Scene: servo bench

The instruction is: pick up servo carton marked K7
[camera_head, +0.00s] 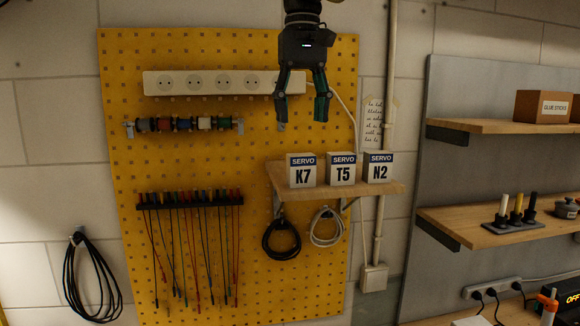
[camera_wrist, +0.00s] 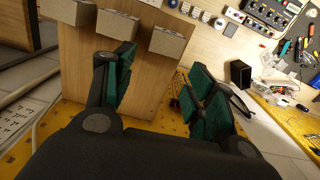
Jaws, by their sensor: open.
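The servo carton marked K7 (camera_head: 302,176) is a small white and grey box with a blue SERVO band. It stands upright at the left of three cartons on a small wooden shelf (camera_head: 276,184). In the wrist view it seems to be the rightmost carton (camera_wrist: 168,43), seen from above with its label hidden. My gripper (camera_head: 301,121) is open and empty, pointing down above K7 and apart from it. In the wrist view my gripper's fingers (camera_wrist: 163,65) are spread over the shelf.
Carton T5 (camera_head: 341,174) stands close to the right of K7, with N2 (camera_head: 378,172) beyond it. A yellow pegboard (camera_head: 220,155) is behind the shelf. A white power strip (camera_head: 210,83) and a spool rack (camera_head: 183,124) are left of my gripper. Cable coils (camera_head: 281,240) hang below.

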